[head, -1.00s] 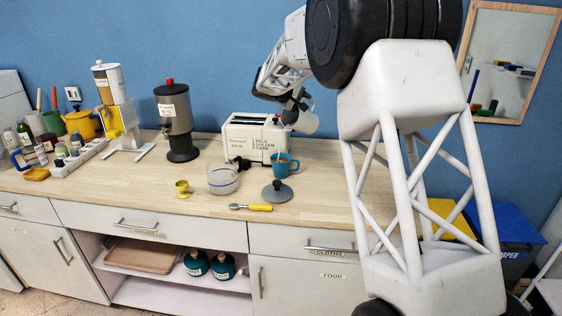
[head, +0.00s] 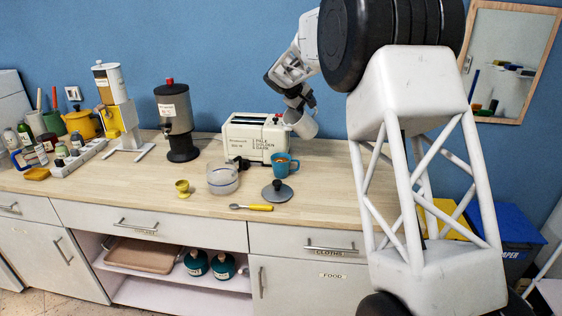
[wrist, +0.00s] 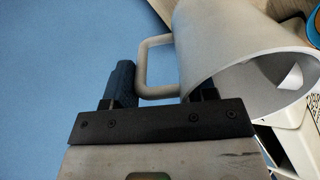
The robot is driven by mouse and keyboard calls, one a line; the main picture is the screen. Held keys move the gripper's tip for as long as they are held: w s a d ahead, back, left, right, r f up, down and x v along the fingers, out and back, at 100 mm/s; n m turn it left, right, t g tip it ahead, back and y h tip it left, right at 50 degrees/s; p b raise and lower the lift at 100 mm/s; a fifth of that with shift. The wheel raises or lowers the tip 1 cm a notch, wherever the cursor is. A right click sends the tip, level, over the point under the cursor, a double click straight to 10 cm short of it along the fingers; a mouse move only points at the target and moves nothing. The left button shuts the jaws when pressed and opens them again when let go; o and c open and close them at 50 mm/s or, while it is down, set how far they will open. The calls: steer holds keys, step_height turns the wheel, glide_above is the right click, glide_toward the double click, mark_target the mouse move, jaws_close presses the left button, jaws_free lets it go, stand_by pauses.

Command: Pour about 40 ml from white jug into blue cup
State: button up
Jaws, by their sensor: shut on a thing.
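The white jug (head: 304,124) is in the air above and right of the blue cup (head: 284,168), in front of the toaster's right end. My gripper (head: 297,101) is shut on the jug's handle. In the wrist view, my gripper (wrist: 160,95) has the handle between its fingers, and the jug (wrist: 215,40) shows its open mouth towards the lower right. The jug is tilted in the head view. The blue cup stands upright on the counter.
A cream toaster (head: 252,138) stands behind the cup. The counter right of the cup (head: 325,185) is clear.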

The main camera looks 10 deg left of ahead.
steer(key=shift+w+d+r, duration=0.15)
steer(key=shift+r, duration=0.05)
stand_by(0.7)
steer(key=shift+w+d+r+g+y, duration=0.25)
steer(key=shift+g+y, duration=0.15)
steer(key=shift+y, duration=0.1)
steer(key=shift+w+d+f+g+y, duration=0.25)
steer(key=shift+w+d+f+g, duration=0.1)
steer(key=shift+f, duration=0.15)
steer(key=shift+w+d+f+g+y, duration=0.25)
steer(key=shift+w+d+f, duration=0.05)
steer(key=shift+f, duration=0.15)
steer(key=shift+w+d+f+g+y+b, duration=0.4)
steer(key=shift+w+d+f+g+y, duration=0.35)
steer(key=shift+w+d+g+y, duration=0.2)
steer(key=shift+w+d+f+g+y, duration=0.3)
steer(key=shift+w+f+g+y, duration=0.05)
steer(key=shift+f+g+y, duration=0.25)
steer(key=shift+w+d+f+g+y, duration=0.3)
steer(key=shift+f+g+y, duration=0.25)
